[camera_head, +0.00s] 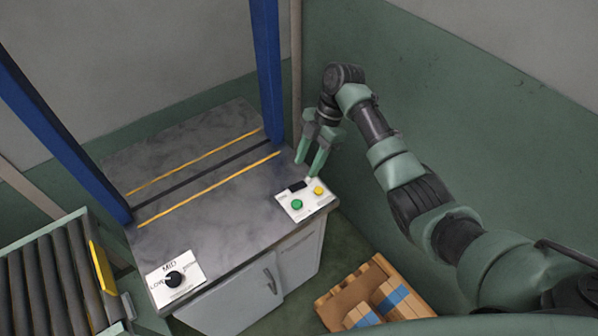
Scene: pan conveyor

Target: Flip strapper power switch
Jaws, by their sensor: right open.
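The strapper (232,221) is a grey-topped cabinet with a blue arch and yellow lines across its top. At its right corner is a white control panel (291,211) with a black power switch (297,186), a green button (297,204) and a yellow button (319,190). My right gripper (308,170) is open, its two green fingers pointing down just above and behind the panel, close to the black switch. I cannot tell whether a fingertip touches the panel. My left gripper is not in view.
A white plate with a black dial (174,279) marked LOW and MID sits at the cabinet's front left corner. A roller conveyor (50,285) with a yellow part stands at the left. A wooden pallet with boxes (372,297) lies on the floor. A green wall stands at the right.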

